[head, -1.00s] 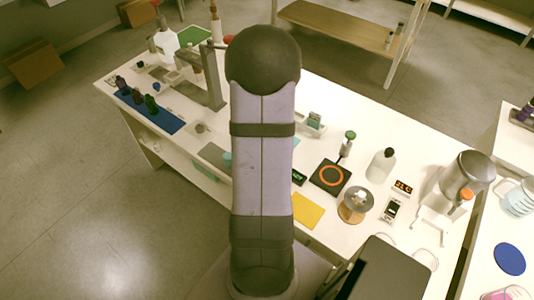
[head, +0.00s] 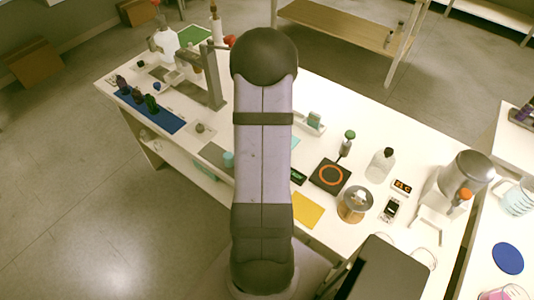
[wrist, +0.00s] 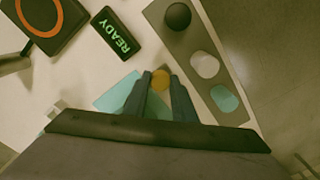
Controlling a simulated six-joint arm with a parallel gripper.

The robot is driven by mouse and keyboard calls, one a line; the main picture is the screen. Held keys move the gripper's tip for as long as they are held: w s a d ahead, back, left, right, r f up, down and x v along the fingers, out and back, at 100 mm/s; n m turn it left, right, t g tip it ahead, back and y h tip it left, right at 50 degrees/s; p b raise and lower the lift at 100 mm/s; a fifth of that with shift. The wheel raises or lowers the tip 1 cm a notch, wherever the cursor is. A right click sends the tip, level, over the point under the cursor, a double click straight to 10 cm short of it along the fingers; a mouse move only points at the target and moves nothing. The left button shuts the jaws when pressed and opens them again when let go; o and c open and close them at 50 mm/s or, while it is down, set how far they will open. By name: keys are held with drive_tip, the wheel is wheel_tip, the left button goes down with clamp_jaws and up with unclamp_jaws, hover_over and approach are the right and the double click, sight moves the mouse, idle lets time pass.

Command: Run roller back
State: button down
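My gripper (wrist: 160,77) shows in the wrist view, with its two dark fingers on either side of a small orange-brown round piece (wrist: 161,80). The piece fills the gap and appears to touch both fingers. I cannot tell whether it is the roller's handle; no other roller is clearly visible. A flat teal pad (wrist: 118,92) lies beside and partly under the left finger. In the head view my arm hides the gripper and this spot.
A grey strip (wrist: 200,62) with a black ball (wrist: 177,16), a whitish piece (wrist: 205,64) and a teal piece (wrist: 224,98) lies right of the fingers. A READY display (wrist: 114,34) and an orange-ringed plate (head: 330,175) are nearby. Dark bottles stand on a blue mat (head: 168,123).

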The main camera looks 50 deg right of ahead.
drive_tip(key=w, duration=0.9)
drive_tip(key=shift+r+p, duration=0.1)
drive_tip(key=shift+p, duration=0.25)
drive_tip(key=c, duration=1.5)
unclamp_jaws()
drive_tip(key=shift+w, duration=0.1)
drive_tip(key=shift+o, duration=0.2)
wheel_tip(320, 180, up, 7)
drive_tip(key=b, duration=0.1)
drive_tip(key=shift+r, duration=0.15)
